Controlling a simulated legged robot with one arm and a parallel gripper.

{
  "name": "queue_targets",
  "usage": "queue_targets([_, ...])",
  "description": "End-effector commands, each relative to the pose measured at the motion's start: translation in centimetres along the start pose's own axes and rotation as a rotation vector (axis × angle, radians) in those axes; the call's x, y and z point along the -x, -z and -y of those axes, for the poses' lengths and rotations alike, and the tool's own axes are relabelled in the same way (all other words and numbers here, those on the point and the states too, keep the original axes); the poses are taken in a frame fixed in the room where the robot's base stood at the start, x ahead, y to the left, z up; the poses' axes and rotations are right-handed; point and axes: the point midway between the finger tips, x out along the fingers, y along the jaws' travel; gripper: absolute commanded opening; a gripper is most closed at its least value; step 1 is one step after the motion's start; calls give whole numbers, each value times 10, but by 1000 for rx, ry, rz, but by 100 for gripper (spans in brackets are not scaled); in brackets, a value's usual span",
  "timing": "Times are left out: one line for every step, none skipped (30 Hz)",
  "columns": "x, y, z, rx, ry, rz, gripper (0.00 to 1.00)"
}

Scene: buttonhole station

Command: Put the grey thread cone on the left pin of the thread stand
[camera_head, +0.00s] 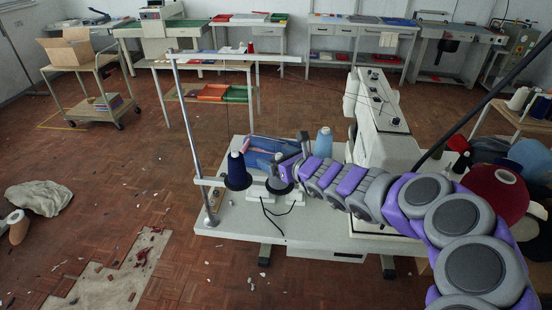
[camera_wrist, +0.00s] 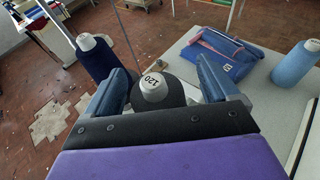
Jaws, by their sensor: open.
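The grey thread cone (camera_wrist: 172,97), dark with a white top marked 120, stands upright between the fingers of my gripper (camera_wrist: 161,86) in the wrist view. The fingers are open, one on each side of it; I cannot tell whether they touch it. In the head view the cone (camera_head: 279,184) shows partly below my gripper (camera_head: 289,168). The thread stand (camera_head: 196,130) has a tall pole at the table's left end. A navy cone (camera_head: 237,172) is beside its pole; it also shows left of my gripper in the wrist view (camera_wrist: 97,60). The pins are hard to make out.
A light blue cone (camera_head: 323,143) stands on the white table (camera_head: 245,225), right of a blue folded item (camera_head: 268,145). A white sewing machine (camera_head: 385,115) stands behind my arm. A black cord (camera_head: 272,212) lies near the front. The table's front left is mostly bare.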

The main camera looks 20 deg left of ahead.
Motion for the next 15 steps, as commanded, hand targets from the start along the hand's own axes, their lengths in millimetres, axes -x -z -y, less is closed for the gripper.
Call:
queue_targets([0, 0, 0, 0, 0, 0, 88])
queue_targets([-1, 0, 0, 0, 0, -1, 88])
queue_targets([-1, 0, -1, 0, 0, -1, 88])
queue_targets([-1, 0, -1, 0, 0, -1, 88])
queue_targets([-1, 0, -1, 0, 0, -1, 88])
queue_targets([0, 0, -1, 0, 0, -1, 88])
queue_targets([1, 0, 0, -1, 1, -1, 88])
queue_targets([3, 0, 0, -1, 1, -2, 88])
queue_targets([6, 0, 0, -2, 2, -1, 88])
queue_targets([9, 0, 1, -3, 3, -1, 88])
queue_targets([12, 0, 1, -3, 3, -1, 88])
queue_targets([18, -1, 2, -3, 4, 1, 88])
queue_targets([23, -2, 2, -3, 4, 2, 88])
queue_targets([28, -3, 1, -3, 2, 5, 88])
queue_targets([35, -3, 0, -5, 0, 6, 88])
